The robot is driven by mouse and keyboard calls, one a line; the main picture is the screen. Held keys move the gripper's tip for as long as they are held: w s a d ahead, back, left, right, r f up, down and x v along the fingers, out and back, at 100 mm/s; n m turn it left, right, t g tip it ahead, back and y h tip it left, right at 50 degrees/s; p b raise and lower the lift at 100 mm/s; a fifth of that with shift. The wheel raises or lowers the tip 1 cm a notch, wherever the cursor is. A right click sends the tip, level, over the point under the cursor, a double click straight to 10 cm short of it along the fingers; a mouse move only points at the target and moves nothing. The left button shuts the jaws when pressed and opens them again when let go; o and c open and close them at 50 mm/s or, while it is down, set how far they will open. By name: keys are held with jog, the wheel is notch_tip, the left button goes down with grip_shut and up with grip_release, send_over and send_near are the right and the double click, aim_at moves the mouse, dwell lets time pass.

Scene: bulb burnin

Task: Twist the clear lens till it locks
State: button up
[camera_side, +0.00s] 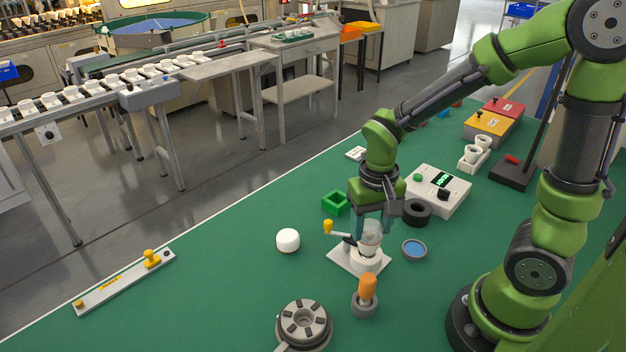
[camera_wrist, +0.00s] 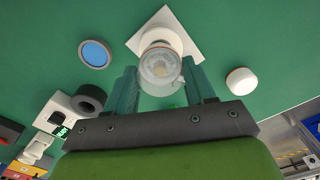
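The clear lens (camera_side: 370,230) is a round, see-through dome. It sits on a white holder (camera_side: 362,259) with a white square base plate and a yellow-knobbed lever (camera_side: 328,227) at its left. In the wrist view the lens (camera_wrist: 160,66) lies between and slightly beyond my fingertips. My gripper (camera_side: 373,226) points down over it, with one teal finger on each side. In the wrist view my gripper (camera_wrist: 160,68) is spread wider than the lens, with a narrow gap seeming to show on each side. Whether the lens is locked cannot be told.
A white round cap (camera_side: 288,240) is left of the holder, and a blue-topped dish (camera_side: 414,249) right. An orange-handled tool (camera_side: 366,290) and a grey round fixture (camera_side: 304,325) stand in front. A black ring (camera_side: 416,212) and a white display box (camera_side: 438,190) are behind.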

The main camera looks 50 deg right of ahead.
jog(key=shift+c, duration=1.3)
jog(key=shift+m, duration=1.5)
jog(key=shift+m, duration=0.8)
jog(key=o, duration=0.6)
jog(key=shift+m, duration=0.3)
jog(key=o, duration=0.5)
